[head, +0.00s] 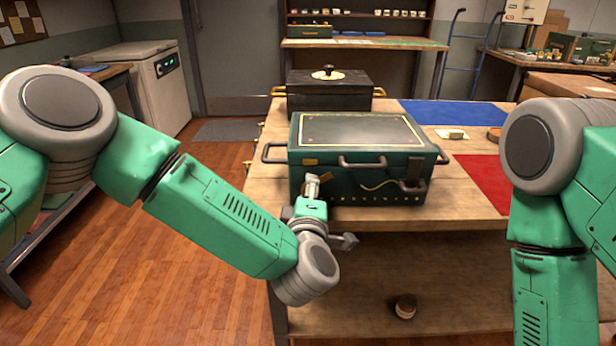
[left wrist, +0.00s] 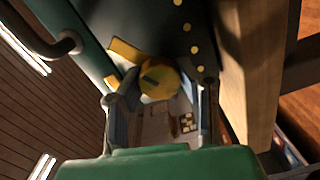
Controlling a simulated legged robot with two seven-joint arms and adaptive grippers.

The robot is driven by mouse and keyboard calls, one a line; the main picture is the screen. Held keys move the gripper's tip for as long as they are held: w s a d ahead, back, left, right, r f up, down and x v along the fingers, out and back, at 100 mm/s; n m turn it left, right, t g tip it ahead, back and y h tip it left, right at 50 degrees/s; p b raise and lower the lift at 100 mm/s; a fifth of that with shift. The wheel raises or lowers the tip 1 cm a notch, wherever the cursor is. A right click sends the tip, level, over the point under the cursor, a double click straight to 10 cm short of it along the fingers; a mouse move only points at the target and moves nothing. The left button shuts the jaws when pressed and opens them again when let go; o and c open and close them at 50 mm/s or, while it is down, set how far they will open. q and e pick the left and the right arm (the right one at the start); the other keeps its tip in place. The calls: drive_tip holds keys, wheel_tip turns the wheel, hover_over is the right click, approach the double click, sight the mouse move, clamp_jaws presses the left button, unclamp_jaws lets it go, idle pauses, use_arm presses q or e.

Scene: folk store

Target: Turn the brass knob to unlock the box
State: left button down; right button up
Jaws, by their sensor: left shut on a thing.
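The box (head: 357,145) is dark green with a gold-lined lid, black handles and a row of brass studs low on its front. It stands closed on the wooden workbench. The brass knob (left wrist: 158,82), round with a dark slot, is on the box's front in the left wrist view. My left gripper (head: 313,186) is at the front left of the box, with its fingers on either side of the knob in the left wrist view (left wrist: 163,98). It is shut on the knob. The gripper hides the knob in the head view. My right gripper is out of view.
The workbench (head: 470,200) carries a black chest (head: 328,91) behind the box. A blue mat (head: 440,113) and a red mat (head: 485,180) lie to the right. A small jar (head: 405,306) is on the lower shelf.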

use_arm(q)
drive_tip(key=m+p, duration=0.1)
drive_tip(key=m, duration=0.1)
drive_tip(key=m+p, duration=0.2)
drive_tip(key=shift+s+d+f, duration=0.1)
drive_tip(key=shift+s+d, duration=0.05)
drive_tip(key=shift+d, duration=0.05)
drive_tip(key=shift+f+m+p, duration=0.15)
drive_tip(key=shift+m+p, duration=0.5)
drive_tip(key=shift+m, duration=0.35)
drive_tip(key=shift+s+f, duration=0.1)
drive_tip(key=shift+f, duration=0.05)
drive_tip(key=c, duration=1.1)
unclamp_jaws()
drive_tip(key=shift+c, duration=0.2)
drive_tip(key=shift+w, duration=0.2)
drive_tip(key=shift+r, duration=0.2)
drive_tip(key=shift+s, duration=0.15)
drive_tip(key=s, duration=1.1)
drive_tip(key=shift+s+r, duration=0.2)
drive_tip(key=shift+s, duration=0.15)
drive_tip(key=shift+d, duration=0.1)
